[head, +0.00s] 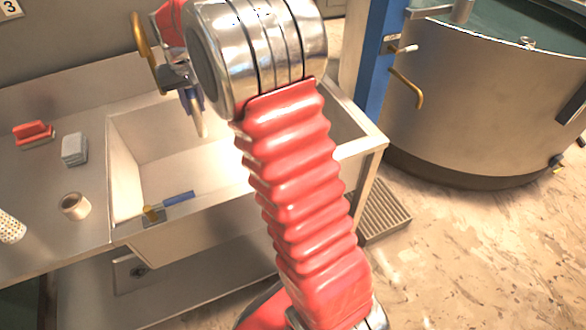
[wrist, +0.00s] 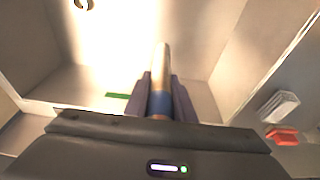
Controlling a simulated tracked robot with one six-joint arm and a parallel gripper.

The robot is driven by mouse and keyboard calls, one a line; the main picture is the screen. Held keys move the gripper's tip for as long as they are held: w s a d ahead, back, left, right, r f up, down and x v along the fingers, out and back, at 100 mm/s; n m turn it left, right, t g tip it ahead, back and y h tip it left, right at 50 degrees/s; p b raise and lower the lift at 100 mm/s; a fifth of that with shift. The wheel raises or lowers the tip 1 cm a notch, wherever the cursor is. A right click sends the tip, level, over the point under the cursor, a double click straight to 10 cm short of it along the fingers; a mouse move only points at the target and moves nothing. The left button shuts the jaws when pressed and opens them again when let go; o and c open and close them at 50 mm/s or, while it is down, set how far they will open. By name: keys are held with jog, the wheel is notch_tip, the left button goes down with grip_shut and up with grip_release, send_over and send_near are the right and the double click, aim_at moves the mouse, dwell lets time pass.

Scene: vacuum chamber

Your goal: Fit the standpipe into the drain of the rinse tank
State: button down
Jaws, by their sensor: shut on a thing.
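The rinse tank (head: 245,208) is a pale metal basin set in the bench; its inside fills much of the wrist view (wrist: 215,60). My gripper (head: 191,98) is over the tank, and its dark fingers also show in the wrist view (wrist: 160,98). It is shut on the standpipe (head: 199,123), a metal tube with a blue band (wrist: 161,62). The pipe's free end points down into the tank, apart from the floor as far as I can tell. A round ring that looks like the drain (wrist: 84,4) shows at the wrist view's top left edge. My arm hides the tank's right part in the head view.
A brass valve with a blue handle (head: 178,197) is at the tank's front rim. A red brush (head: 34,134), a grey block (head: 75,149) and a tape roll (head: 76,206) lie on the left bench. A large round vessel (head: 470,100) stands at right.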

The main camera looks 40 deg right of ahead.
jog(key=s+d+f, duration=0.3)
jog(key=d+f, duration=0.3)
jog(key=d, duration=0.3)
jog(key=s+d+f, duration=0.3)
jog(key=d+f, duration=0.3)
jog(key=d, duration=0.3)
jog(key=s+d+f, duration=0.4)
jog(key=d+f, duration=0.2)
jog(key=d, duration=0.4)
notch_tip(320, 180, down, 6)
jog(key=shift+a+f, duration=0.1)
